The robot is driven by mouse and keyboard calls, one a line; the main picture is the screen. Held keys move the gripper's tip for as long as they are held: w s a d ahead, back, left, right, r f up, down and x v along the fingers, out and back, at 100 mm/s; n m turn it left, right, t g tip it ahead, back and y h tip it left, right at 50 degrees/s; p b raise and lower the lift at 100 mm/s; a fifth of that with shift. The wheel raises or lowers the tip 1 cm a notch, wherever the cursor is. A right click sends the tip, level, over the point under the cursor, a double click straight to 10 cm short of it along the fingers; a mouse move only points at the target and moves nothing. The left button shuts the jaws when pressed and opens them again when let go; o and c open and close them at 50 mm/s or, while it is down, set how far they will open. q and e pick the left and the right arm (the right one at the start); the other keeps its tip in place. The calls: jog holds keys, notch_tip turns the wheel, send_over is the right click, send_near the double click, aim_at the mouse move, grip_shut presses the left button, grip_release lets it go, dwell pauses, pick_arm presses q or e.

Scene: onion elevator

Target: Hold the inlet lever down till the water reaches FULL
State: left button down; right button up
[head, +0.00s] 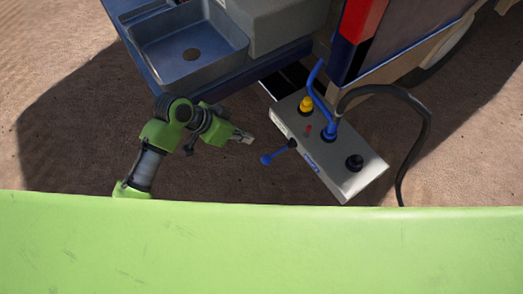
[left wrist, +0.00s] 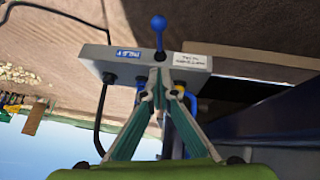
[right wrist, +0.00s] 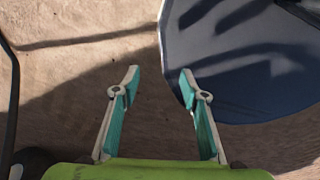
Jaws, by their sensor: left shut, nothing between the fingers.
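The inlet lever is a blue rod with a ball knob (head: 266,160) that sticks out from the near left side of a grey control box (head: 343,180). In the left wrist view, the knob (left wrist: 158,24) shows beyond my fingertips, by a blue INLET label (left wrist: 128,55). My left gripper (head: 249,138) is shut and empty, just left of the lever in the head view; whether it touches the lever I cannot tell. My right gripper (right wrist: 160,76) is open and empty, outside the head view. No water level or FULL mark shows.
A metal basin (head: 160,60) stands behind my left arm. A blue-grey round surface (right wrist: 240,105) lies beyond my right gripper.

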pick_arm(q)
send_over(263, 157)
jog(key=f, duration=0.5)
jog(key=w+f, duration=0.1)
jog(key=f, duration=0.1)
jog(key=shift+f, duration=0.35)
jog(key=f, duration=0.3)
jog(key=shift+s+f, duration=0.2)
jog(key=shift+s, duration=0.15)
jog(key=shift+s+a+f, duration=0.1)
jog(key=shift+s+f, duration=0.05)
jog(key=shift+f, duration=0.35)
pick_arm(e)
jog(key=shift+w+a+r, duration=0.2)
jog(key=shift+a+r, duration=0.05)
jog(key=shift+a, duration=0.25)
pick_arm(q)
jog(key=shift+f, duration=0.1)
pick_arm(e)
jog(key=shift+d+f, duration=0.1)
jog(key=shift+d, duration=0.15)
